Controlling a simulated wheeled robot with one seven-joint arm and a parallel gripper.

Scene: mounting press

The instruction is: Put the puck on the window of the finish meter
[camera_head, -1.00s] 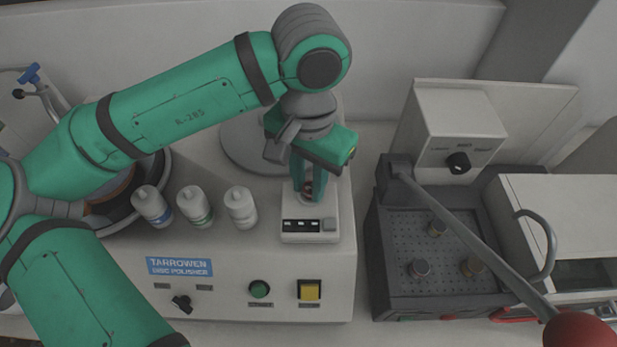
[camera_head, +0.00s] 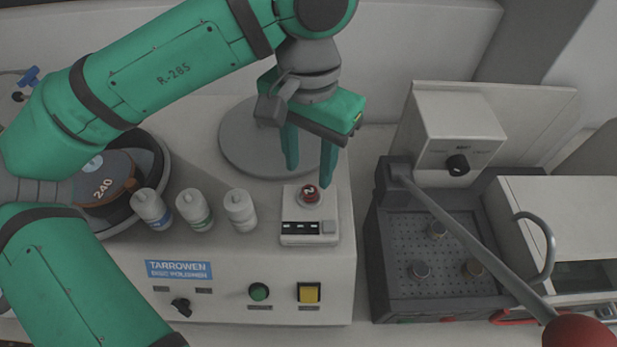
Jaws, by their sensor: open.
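The meter is a small white box with a dark display strip and a grey button, standing on the polisher's top. My gripper (camera_head: 309,178) is open and empty, above and behind the puck. Its two teal fingers are spread apart, and the right fingertip shows close to the puck in the picture. I see no contact between finger and puck.
Several white bottles (camera_head: 195,208) stand left of the meter on the disc polisher (camera_head: 230,275). A polishing wheel (camera_head: 105,180) lies at the left. At the right is a dark perforated tray (camera_head: 440,290) with metal pucks, crossed by a long lever (camera_head: 470,245) with a red knob.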

